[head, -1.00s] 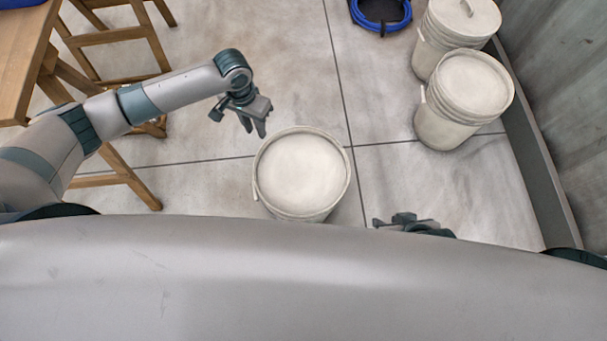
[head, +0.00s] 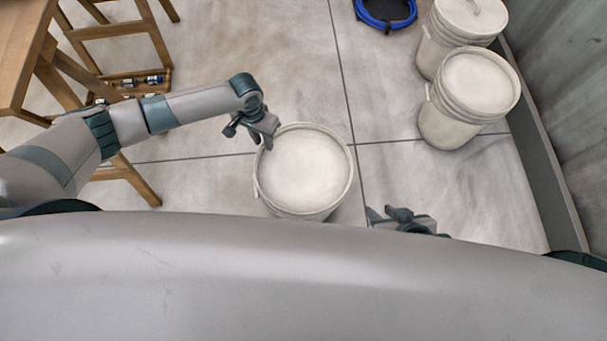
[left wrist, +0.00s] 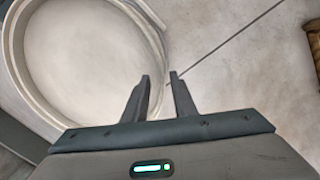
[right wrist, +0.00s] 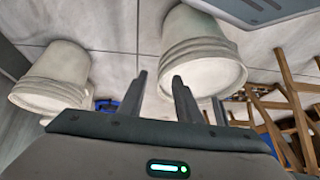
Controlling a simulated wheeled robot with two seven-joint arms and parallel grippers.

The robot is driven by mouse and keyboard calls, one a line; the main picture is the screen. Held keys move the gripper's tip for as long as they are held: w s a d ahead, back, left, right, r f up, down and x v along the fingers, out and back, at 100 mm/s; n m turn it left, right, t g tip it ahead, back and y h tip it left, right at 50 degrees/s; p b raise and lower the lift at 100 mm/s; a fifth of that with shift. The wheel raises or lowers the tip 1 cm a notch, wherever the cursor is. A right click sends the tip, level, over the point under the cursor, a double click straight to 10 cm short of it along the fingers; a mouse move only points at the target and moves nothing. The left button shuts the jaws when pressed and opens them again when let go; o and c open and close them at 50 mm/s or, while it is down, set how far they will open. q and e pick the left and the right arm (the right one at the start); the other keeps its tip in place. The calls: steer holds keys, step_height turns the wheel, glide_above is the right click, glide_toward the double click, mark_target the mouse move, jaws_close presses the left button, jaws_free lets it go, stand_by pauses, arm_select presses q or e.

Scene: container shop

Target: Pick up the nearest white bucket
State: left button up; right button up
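The nearest white bucket (head: 305,172) stands upright on the floor in front of me, with a flat pale lid and a handle at its left side. It also shows in the left wrist view (left wrist: 85,60) and the right wrist view (right wrist: 205,60). My left gripper (head: 267,142) is at the bucket's upper-left rim in the head view; its fingers (left wrist: 160,75) are apart and empty, close to the rim. I cannot tell whether they touch it. My right gripper (head: 384,214) is to the right of the bucket, with its fingers (right wrist: 158,75) apart and empty.
Two more white buckets stand by the right wall, a nearer one (head: 470,105) and a farther one (head: 455,30). A blue coil (head: 385,14) lies at the back. A wooden table (head: 25,60) and stools (head: 120,30) stand at the left. Floor between is clear.

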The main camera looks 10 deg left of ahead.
mark_target(267, 156)
arm_select(q)
steer(key=shift+d+f, duration=0.1)
steer(key=shift+f, duration=1.05)
arm_select(e)
steer(key=shift+w+a+r, duration=0.1)
steer(key=shift+w+a, duration=0.05)
steer(key=shift+a, duration=0.3)
arm_select(q)
steer(key=shift+s+f+b, duration=0.15)
steer(key=shift+f+b, duration=0.15)
steer(key=shift+f, duration=0.25)
steer(key=f, duration=0.1)
steer(key=f+b, duration=0.1)
steer(key=f, duration=0.1)
steer(key=shift+s, duration=0.3)
steer(key=shift+f, duration=0.55)
arm_select(e)
steer(key=shift+w+a+r+t+y, duration=0.2)
steer(key=shift+a+t+y, duration=0.1)
steer(key=shift+a+t, duration=0.1)
steer(key=shift+w+a+r+t+y, duration=0.15)
steer(key=shift+w+a+t+y, duration=0.05)
steer(key=shift+a+t+y, duration=0.15)
arm_select(q)
steer(key=shift+f, duration=0.25)
steer(key=shift+c, duration=0.4)
